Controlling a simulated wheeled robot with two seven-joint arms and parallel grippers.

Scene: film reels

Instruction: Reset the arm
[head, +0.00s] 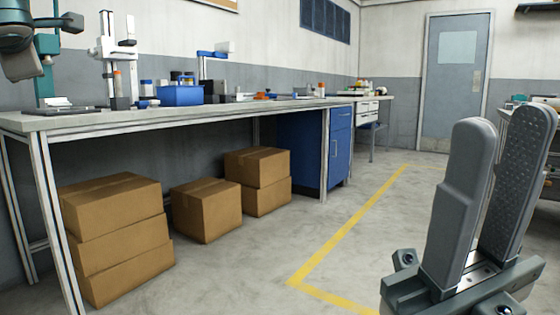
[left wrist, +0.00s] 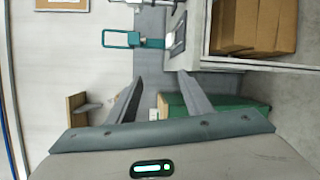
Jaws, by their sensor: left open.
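My right gripper (head: 502,120) stands upright at the lower right of the head view. Its two grey fingers are apart, the textured inner pad of one shows, and nothing is between them. My left gripper (left wrist: 155,85) shows in the left wrist view, with its two dark fingers spread and nothing held between them. It is not clearly seen in the head view. No film reel can be made out in either view.
A long workbench (head: 200,114) with tools and a blue bin (head: 181,95) runs along the left wall. Cardboard boxes (head: 108,191) stand under it; some show in the left wrist view (left wrist: 240,25). Blue cabinet (head: 338,145) and grey door (head: 455,90) are farther back. The middle floor is clear.

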